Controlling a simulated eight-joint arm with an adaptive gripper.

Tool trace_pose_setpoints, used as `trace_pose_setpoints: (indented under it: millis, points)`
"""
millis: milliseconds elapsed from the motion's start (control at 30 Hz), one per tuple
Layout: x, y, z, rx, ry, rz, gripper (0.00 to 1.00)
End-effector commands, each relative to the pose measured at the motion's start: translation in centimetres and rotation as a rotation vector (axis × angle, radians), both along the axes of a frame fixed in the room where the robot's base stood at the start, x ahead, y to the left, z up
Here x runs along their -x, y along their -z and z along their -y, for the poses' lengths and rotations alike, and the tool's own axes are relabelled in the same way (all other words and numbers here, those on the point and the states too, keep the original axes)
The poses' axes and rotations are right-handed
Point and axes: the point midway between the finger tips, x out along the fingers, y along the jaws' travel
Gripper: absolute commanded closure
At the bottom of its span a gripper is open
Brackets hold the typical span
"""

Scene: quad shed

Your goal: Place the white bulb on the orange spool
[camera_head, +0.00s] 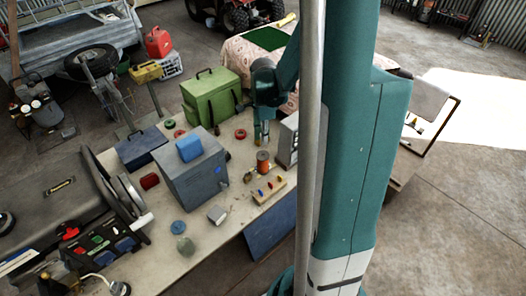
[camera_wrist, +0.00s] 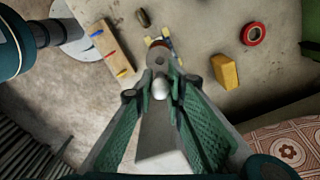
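The orange spool (camera_head: 263,161) stands upright on the workbench (camera_head: 226,245) in the head view. In the wrist view its reddish-brown top (camera_wrist: 157,57) shows just beyond my fingertips. The white bulb (camera_wrist: 160,89) sits between the tips of my green gripper fingers, and my gripper (camera_wrist: 161,84) looks shut on it. In the head view my gripper (camera_head: 262,138) points down just above the spool, with a small gap visible. The bulb cannot be made out in the head view. I cannot tell whether it is exactly centred over the spool.
A wooden block with coloured pegs (camera_head: 270,190) lies in front of the spool. A red ring (camera_wrist: 253,33) and a yellow block (camera_wrist: 225,71) lie nearby. A grey box (camera_head: 194,170) stands left, a green case (camera_head: 211,99) behind.

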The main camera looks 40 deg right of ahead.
Motion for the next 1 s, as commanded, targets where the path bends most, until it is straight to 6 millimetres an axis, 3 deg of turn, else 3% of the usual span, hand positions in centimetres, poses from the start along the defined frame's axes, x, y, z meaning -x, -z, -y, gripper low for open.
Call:
trace_pose_setpoints:
  millis: [300, 833, 1000]
  points:
    - [0.0, 3.3, 0.0, 0.0, 0.0, 0.0, 0.91]
    - [0.0, 4.0, 0.0, 0.0, 0.0, 0.0, 0.91]
    - [0.0, 5.0, 0.0, 0.0, 0.0, 0.0, 0.91]
